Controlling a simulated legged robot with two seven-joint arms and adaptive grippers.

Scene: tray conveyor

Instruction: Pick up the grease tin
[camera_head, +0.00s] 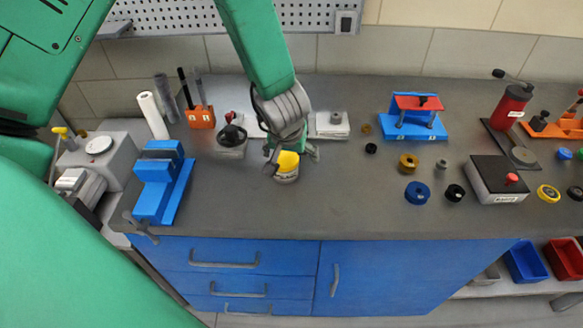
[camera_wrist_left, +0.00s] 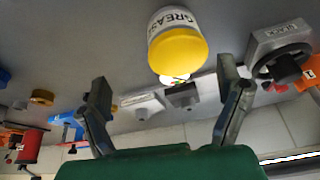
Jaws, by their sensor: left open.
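The grease tin (camera_head: 286,175) is a small white tin with a yellow lid. My right gripper is not in view.
A blue vise (camera_head: 160,185) stands to the left. A black-topped device (camera_head: 231,138) and a grey block (camera_head: 332,125) stand behind the tin. Blue (camera_head: 417,193) and brass (camera_head: 409,162) rings lie to the right.

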